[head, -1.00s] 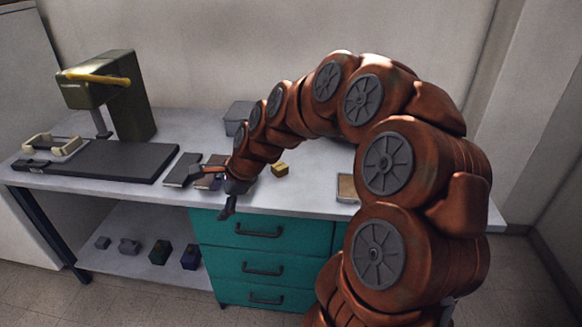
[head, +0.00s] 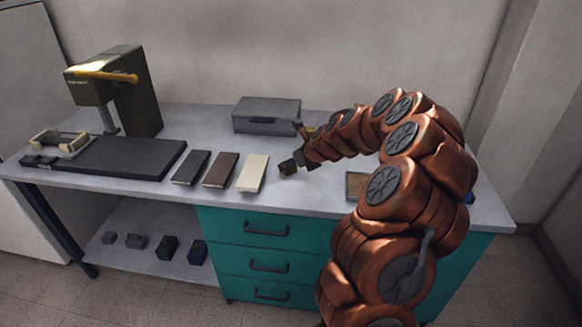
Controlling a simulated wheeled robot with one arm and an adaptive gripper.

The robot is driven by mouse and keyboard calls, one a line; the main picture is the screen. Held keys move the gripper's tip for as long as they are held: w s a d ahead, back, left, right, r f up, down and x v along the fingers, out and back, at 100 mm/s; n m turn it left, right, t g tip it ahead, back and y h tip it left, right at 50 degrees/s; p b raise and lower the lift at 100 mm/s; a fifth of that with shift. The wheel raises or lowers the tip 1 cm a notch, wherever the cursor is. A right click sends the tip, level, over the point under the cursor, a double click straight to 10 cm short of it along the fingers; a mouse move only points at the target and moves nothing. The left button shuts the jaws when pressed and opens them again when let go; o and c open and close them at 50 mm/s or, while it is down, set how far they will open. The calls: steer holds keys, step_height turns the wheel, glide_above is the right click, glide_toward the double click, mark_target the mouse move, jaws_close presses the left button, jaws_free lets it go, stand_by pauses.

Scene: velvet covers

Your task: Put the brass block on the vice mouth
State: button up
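The vice (head: 60,143), with cream jaws and a gap between them, sits at the far left of the bench by the drill press. My gripper (head: 291,165) is low over the bench, right of the cream cover. A small brownish block (head: 287,170) shows at its fingertips, where the brass block stood; it looks like the brass block, in shadow. The fingers are small and dark, so I cannot tell whether they are open or shut on it.
A black base plate (head: 115,158) and green drill press (head: 138,90) stand left. Black (head: 191,168), brown (head: 221,170) and cream (head: 253,173) covers lie between plate and gripper. A grey case (head: 267,115) is behind. A shallow tray (head: 355,185) lies right, partly hidden by my arm.

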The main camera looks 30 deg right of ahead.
steer(key=x, duration=0.3)
steer(key=shift+w+d+p, duration=0.2)
steer(key=shift+d+p, duration=0.1)
steer(key=shift+x, duration=0.95)
steer(key=shift+s, duration=0.1)
steer(key=shift+c, duration=0.4)
jaws_close()
